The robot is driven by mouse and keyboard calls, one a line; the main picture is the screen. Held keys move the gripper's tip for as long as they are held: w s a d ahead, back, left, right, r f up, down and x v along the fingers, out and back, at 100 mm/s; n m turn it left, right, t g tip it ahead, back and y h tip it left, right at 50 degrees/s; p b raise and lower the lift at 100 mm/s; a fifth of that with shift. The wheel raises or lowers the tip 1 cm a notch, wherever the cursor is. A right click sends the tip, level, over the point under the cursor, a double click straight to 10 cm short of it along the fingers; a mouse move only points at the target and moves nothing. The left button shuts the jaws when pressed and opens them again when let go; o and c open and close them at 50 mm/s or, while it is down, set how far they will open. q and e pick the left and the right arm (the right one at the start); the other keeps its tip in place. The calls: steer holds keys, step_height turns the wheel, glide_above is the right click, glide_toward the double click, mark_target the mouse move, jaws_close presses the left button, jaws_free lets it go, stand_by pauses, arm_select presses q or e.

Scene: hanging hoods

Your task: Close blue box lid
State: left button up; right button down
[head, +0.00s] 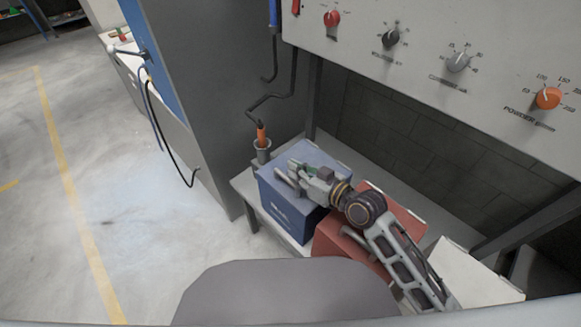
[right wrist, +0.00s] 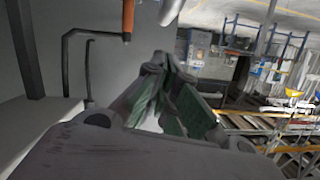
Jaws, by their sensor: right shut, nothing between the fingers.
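The blue box (head: 285,212) stands on the bench below the control panel in the head view. Its blue-grey lid (head: 306,153) looks flat across the top; I cannot tell whether a small gap is left at the rim. My right gripper (head: 287,173) is over the lid, its fingers pointing left and shut with nothing between them. I cannot tell whether it touches the lid. The gripper and wrist hide part of the lid. In the right wrist view the green-padded fingers (right wrist: 172,75) come together. My left gripper is not in view.
A red box (head: 402,212) stands right of the blue box, partly behind my right arm, with a white box (head: 470,275) further right. An orange-handled tool (head: 262,137) stands in a grey holder at the left. The knobbed panel (head: 430,50) overhangs the bench. Open floor lies left.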

steer(key=v, duration=0.8)
steer(key=shift+s+d, duration=0.2)
steer(key=shift+s, duration=0.05)
stand_by(0.7)
